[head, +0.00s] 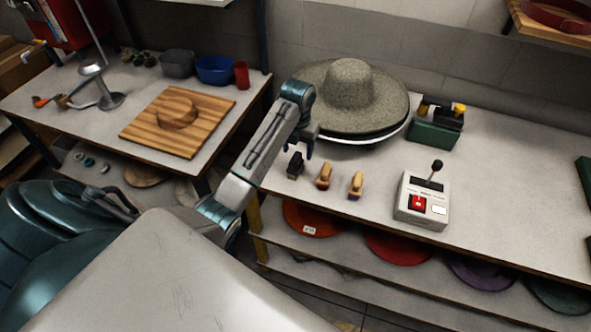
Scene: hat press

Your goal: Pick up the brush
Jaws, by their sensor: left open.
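Three small upright objects stand in a row near the front edge of the right table. They are a dark one (295,165), a tan wooden-looking brush (324,177) and a similar tan brush (356,185) to its right. Which one the task means I cannot tell. My left gripper (304,146) points down just behind and above the dark object. It is open, and I see nothing between its fingers. Its fingers are small and partly hidden by the wrist. My right gripper is out of the picture.
A grey felt hat (350,88) rests on a round base behind the gripper. A control box (422,202) with a lever stands to the right, and a green box (434,134) farther back. Coloured hats, including an orange one (312,216), lie on the shelf below. The table's right part is clear.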

